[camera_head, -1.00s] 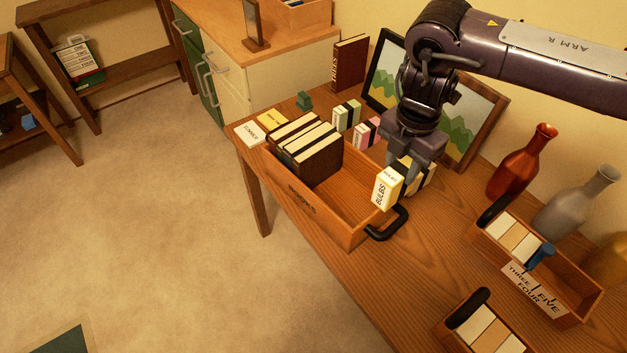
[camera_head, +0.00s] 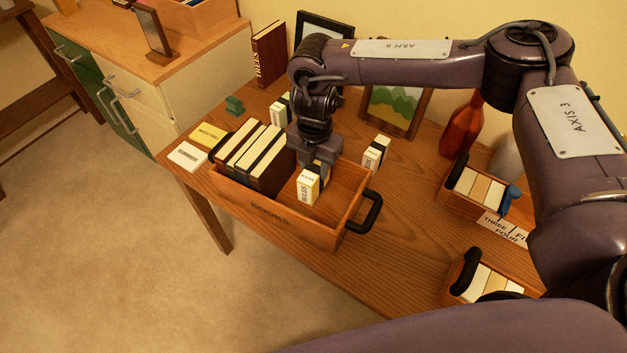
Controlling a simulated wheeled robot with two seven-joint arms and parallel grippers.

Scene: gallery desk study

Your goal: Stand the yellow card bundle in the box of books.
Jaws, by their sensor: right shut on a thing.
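The yellow card bundle (camera_head: 308,187), lettered BULBS, is upright between the fingers of my right gripper (camera_head: 316,166). The gripper is shut on its upper part. The wooden box of books (camera_head: 273,213) stands on the desk, with several dark books with pale page edges (camera_head: 252,156) packed in its left part. The bundle is over the box's open right part, to the right of the books. Its lower end looks inside the box outline, but I cannot tell whether it touches the floor. My left gripper is not in view.
Another card bundle (camera_head: 376,152) stands behind the box's right end, and a green-banded one (camera_head: 279,110) behind the books. The box's black handle (camera_head: 364,212) sticks out at right. Two card trays, one near the red bottle (camera_head: 462,127), stand further right. Framed pictures lean behind.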

